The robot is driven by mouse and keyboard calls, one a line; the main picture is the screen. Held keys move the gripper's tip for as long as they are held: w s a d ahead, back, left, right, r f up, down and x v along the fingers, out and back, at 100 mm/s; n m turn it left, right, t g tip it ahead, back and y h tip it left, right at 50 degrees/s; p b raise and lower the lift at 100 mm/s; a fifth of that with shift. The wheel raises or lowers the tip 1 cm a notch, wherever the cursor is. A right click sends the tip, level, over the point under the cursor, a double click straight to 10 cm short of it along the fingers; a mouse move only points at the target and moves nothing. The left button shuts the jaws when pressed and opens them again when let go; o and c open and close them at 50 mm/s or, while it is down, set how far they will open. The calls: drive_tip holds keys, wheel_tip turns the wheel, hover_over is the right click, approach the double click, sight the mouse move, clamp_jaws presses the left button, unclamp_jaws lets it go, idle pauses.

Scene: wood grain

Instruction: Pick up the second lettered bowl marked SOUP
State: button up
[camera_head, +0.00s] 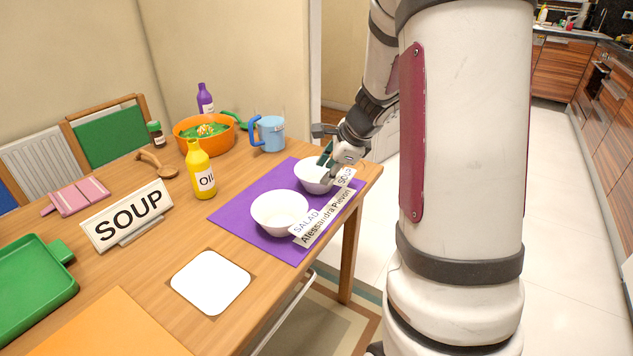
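Two white bowls sit on a purple mat (236,212) at the table's right end. The far bowl (311,180) is beside a card reading SOUP (346,177). The nearer bowl (279,211) is beside a card reading SALAD (306,222). My gripper (327,165) is at the far bowl, its dark green finger parts over the bowl's back right rim. It overlaps the rim in view; I cannot tell whether it touches or grips it. Part of that rim is hidden behind the gripper.
A large SOUP sign (128,213) stands at the table's left. A yellow OIL bottle (201,172), an orange pot (190,142) and a blue pitcher (269,134) stand left of and behind the bowls. A white square (210,281) lies in front. The table's right edge is close to the mat.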

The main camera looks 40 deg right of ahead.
sight(314, 192)
drive_tip(key=x, duration=0.3)
drive_tip(key=shift+w+f+b, duration=0.15)
drive_tip(key=shift+f+b, duration=0.1)
drive_tip(key=shift+b, duration=0.15)
drive_tip(key=shift+w+d+f+b, duration=0.15)
drive_tip(key=shift+w+f+b, duration=0.25)
drive_tip(key=shift+f, duration=0.4)
drive_tip(key=shift+w+d+f+b, duration=0.25)
drive_tip(key=shift+w+f, duration=0.2)
drive_tip(key=shift+f, duration=0.35)
drive_tip(key=shift+w+d+f+b, duration=0.1)
drive_tip(key=shift+w+f+b, duration=0.3)
drive_tip(key=shift+f, duration=0.4)
clamp_jaws()
